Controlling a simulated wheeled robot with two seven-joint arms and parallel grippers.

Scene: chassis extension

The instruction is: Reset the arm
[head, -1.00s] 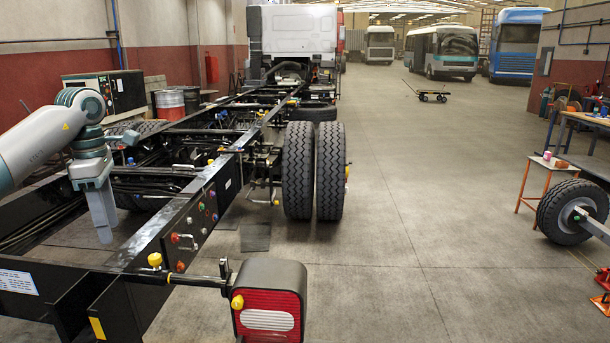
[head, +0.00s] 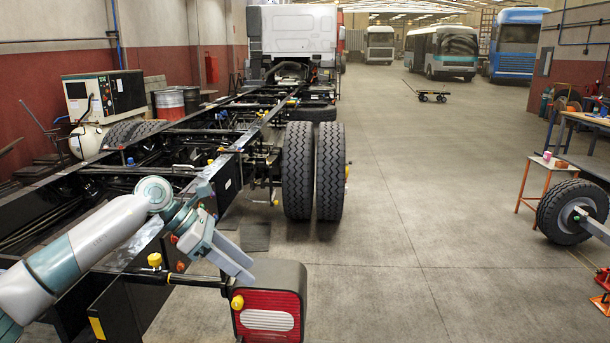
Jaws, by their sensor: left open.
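My left arm comes in from the lower left of the head view and reaches over the rear of the black truck chassis (head: 80,283). Its left gripper (head: 244,272) is open and empty, pointing down and to the right. In the picture it lies just above the tail light (head: 268,318) and beside the chassis side panel. I cannot tell whether it touches either. My right gripper is not in view.
The chassis frame runs from the lower left to the white cab (head: 290,33). Twin rear wheels (head: 329,172) stand at its right. A loose wheel (head: 572,210) and an orange-legged stand (head: 548,180) are at the right. The floor between is clear.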

